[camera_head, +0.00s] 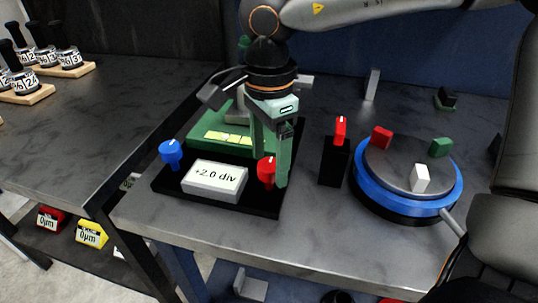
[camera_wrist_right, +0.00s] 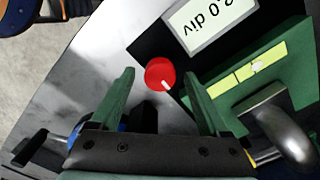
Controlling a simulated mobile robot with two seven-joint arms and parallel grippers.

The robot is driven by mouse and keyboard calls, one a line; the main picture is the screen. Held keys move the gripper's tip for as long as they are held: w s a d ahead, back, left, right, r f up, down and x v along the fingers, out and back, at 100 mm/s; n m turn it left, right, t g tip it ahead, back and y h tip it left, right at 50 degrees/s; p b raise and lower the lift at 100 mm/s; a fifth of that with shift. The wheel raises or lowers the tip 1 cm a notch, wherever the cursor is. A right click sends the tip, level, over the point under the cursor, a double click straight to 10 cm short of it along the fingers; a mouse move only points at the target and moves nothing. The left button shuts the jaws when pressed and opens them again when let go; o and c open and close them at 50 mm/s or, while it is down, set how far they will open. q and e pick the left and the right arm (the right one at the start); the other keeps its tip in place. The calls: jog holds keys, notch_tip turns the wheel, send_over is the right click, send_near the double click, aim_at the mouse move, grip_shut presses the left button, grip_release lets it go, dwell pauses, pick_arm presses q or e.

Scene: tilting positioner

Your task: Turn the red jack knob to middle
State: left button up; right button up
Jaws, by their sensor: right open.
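The red jack knob (camera_head: 266,168) stands at the front right of a black base plate (camera_head: 235,205). My right gripper (camera_head: 271,172) points down over it, with its green fingers apart and empty. In the right wrist view the red knob (camera_wrist_right: 160,74) lies between the two open fingertips (camera_wrist_right: 159,72), with a visible gap on each side. A white mark on its top points to the lower right there. A white display (camera_head: 215,180) beside the knob reads +2.0 div. A blue knob (camera_head: 171,153) stands at the plate's left. My left gripper is out of view.
A green block with a yellow scale (camera_head: 222,137) sits behind the display. Right of the gripper stand a black block with a red lever (camera_head: 340,130) and a blue-rimmed turntable (camera_head: 405,205) carrying red, green and white pieces. Bare table lies in front.

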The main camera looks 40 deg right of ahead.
aim_at(269, 164)
notch_tip(269, 164, up, 12)
jog(key=p, duration=0.2)
jog(key=shift+r+p, duration=0.25)
jog(key=shift+p, duration=0.1)
dwell(0.3)
